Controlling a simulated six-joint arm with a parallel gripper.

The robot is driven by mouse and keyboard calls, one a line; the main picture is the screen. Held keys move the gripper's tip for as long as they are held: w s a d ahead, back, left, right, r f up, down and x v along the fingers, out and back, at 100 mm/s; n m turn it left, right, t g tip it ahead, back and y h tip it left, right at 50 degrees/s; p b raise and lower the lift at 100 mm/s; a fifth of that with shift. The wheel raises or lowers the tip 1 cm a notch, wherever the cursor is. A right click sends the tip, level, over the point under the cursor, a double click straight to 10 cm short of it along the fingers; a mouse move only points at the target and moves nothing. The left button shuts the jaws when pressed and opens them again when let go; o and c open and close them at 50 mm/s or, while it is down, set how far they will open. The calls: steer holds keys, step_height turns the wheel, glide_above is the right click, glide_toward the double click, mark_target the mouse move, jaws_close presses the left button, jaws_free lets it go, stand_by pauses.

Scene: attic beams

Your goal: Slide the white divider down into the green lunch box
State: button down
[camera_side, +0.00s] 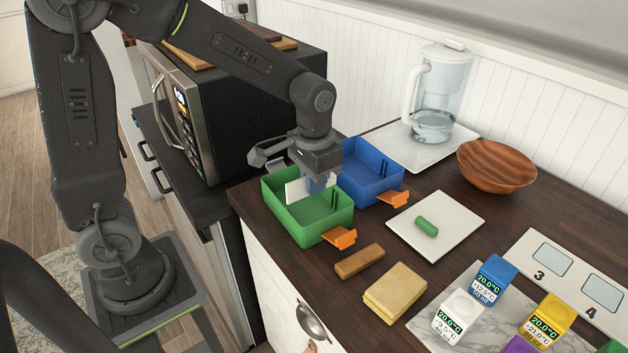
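The green lunch box (322,224) stands open on the dark wooden counter, with an orange latch (340,238) at its right front. The white divider (296,191) is upright at the mouth of the green box, toward its back. My gripper (316,186) points down over the box, its bluish fingers shut on the divider and covering its middle. I cannot tell how deep the divider's lower edge sits or whether it touches the box.
A blue lunch box (368,178) with an orange latch (392,198) stands close behind and right. A black microwave (240,115) is at left. A white board (452,226) with a green roll (427,226), a brown bar (359,262) and yellow slices (395,292) lie at right.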

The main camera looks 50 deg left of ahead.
mark_target(314, 217)
steer(key=shift+f, duration=3.3)
steer(key=c, duration=1.2)
jaws_free()
steer(key=shift+c, duration=0.2)
step_height(314, 217, up, 14)
steer(key=shift+f, duration=0.1)
steer(key=s+r+t, duration=0.1)
steer(key=s+t, duration=0.1)
steer(key=s, duration=0.5)
steer(key=s+a+r+t, duration=0.1)
steer(key=s+r+t, duration=0.1)
steer(key=s, duration=0.5)
steer(key=shift+r+n+t, duration=0.15)
steer(key=shift+n+t, duration=0.15)
steer(key=shift+t, duration=0.5)
